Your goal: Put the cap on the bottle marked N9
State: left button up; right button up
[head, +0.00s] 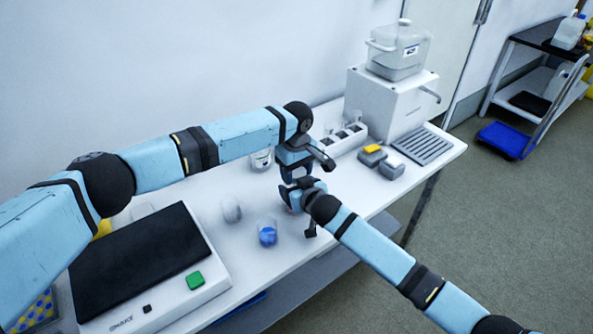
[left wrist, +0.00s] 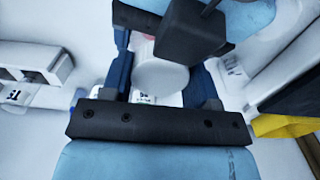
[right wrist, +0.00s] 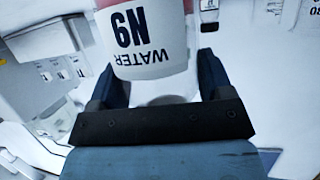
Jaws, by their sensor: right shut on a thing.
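The bottle marked N9 (right wrist: 140,38) has a red and white label. In the right wrist view it reads "WATER N9", upside down in the picture. My right gripper (head: 294,193) is shut on this bottle; its fingers also flank it in the right wrist view (right wrist: 158,85). My left gripper (head: 298,172) is just above, in from the left. In the left wrist view its fingers (left wrist: 160,80) stand wide apart, on both sides of a pale round top, which looks like the cap (left wrist: 160,76). I cannot tell whether the cap sits on the bottle's neck.
A blue-liquid vessel (head: 267,234) and a clear vessel (head: 232,211) stand in front of the grippers. Another bottle (head: 262,160) stands behind my left forearm. A black-topped device (head: 140,262) is at left. A rack (head: 347,140) and white instrument (head: 385,105) stand at right.

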pick_arm(q)
jog(key=m, duration=0.3)
jog(key=o, duration=1)
